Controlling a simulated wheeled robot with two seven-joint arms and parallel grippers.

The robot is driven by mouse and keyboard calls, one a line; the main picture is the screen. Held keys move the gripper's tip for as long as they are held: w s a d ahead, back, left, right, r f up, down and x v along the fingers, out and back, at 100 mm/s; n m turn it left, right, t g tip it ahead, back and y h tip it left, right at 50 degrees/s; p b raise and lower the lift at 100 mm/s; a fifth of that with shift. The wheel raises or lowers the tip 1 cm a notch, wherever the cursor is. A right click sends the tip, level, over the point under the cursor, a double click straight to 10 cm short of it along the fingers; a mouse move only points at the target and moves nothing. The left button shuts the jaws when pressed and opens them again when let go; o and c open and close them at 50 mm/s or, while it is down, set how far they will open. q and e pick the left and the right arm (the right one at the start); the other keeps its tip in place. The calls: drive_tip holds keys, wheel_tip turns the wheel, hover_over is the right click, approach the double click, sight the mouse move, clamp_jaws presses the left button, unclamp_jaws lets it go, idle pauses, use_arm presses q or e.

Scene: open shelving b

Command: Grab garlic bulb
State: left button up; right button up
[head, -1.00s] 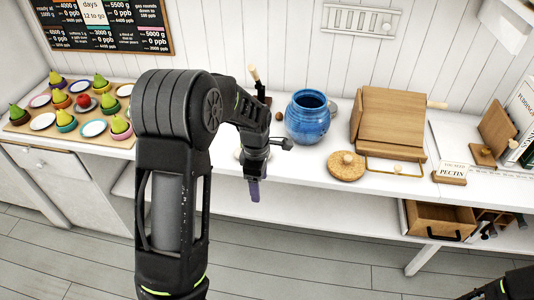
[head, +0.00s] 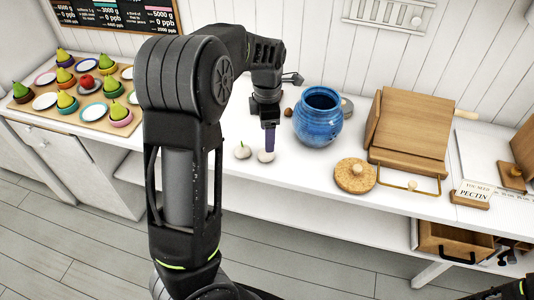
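Two white garlic bulbs lie on the white counter: the left one (head: 242,151) stands clear, and the right one (head: 266,156) is right beneath my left gripper's fingertips. My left gripper (head: 270,146) points down with a purple finger just above or against the right bulb; I cannot tell whether they touch. The gripper shows edge-on, so its opening is hidden. Part of my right arm shows at the bottom right corner, dark and cut off by the frame; whether its fingers are open cannot be made out.
A blue jar (head: 318,122) stands close to the right of my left gripper, with a small brown item (head: 288,112) between. A cork lid (head: 355,176) and a wooden stand (head: 408,135) are further right. A board (head: 98,122) with pears and plates is at left.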

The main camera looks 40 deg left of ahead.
use_arm(q)
drive_tip(key=shift+f, duration=1.2)
drive_tip(key=shift+d+f+p, duration=0.15)
drive_tip(key=shift+f+p, duration=0.3)
drive_tip(key=shift+f, duration=2.15)
drive_tip(key=c, duration=1.5)
drive_tip(key=shift+o, duration=0.2)
drive_tip(key=shift+r, duration=0.1)
wheel_tip(320, 180, up, 10)
drive_tip(key=shift+f, duration=0.1)
